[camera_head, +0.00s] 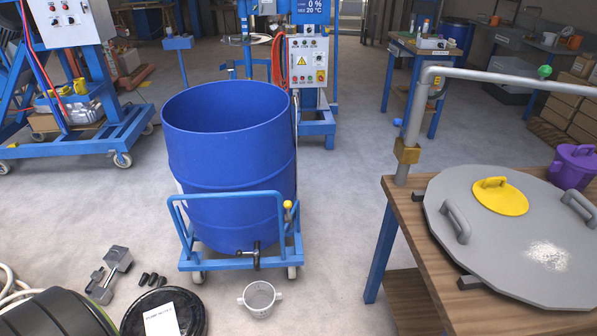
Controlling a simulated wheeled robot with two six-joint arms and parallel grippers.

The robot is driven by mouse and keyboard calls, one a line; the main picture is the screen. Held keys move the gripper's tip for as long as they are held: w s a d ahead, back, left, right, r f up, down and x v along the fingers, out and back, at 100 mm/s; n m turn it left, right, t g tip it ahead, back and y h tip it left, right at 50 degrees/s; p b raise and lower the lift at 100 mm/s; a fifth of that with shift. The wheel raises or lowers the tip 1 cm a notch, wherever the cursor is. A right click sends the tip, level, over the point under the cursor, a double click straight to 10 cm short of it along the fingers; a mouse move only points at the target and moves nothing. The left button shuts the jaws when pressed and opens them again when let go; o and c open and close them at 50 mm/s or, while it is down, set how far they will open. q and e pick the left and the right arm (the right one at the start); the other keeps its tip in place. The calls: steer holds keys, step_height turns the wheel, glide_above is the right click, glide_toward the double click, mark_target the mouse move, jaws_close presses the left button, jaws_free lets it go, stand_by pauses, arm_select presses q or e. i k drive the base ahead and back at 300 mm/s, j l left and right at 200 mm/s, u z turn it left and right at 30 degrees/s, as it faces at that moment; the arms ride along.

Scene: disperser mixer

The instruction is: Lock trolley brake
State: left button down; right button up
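The blue trolley (236,265) stands on the grey floor in the middle of the head view, with a push rail at its near side and small wheels. A large open blue drum (225,160) sits upright on it and hides much of its far side. A short lever with a yellow knob (288,205) stands up at the trolley's right side; I cannot tell whether it is the brake or how it is set. A dark tap (250,252) is at the drum's lower front. Neither of my grippers is in view.
A wooden table (405,235) with a large grey lid (500,260) is at the right. A small clear bucket (260,299) stands before the trolley. A grey metal part (109,275) and a black round lid (165,312) lie at lower left. Floor between trolley and table is clear.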

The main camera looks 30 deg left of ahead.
mark_target(287, 204)
steer(key=i+j, duration=0.95)
steer(key=i, duration=0.15)
steer(key=j+u, duration=0.05)
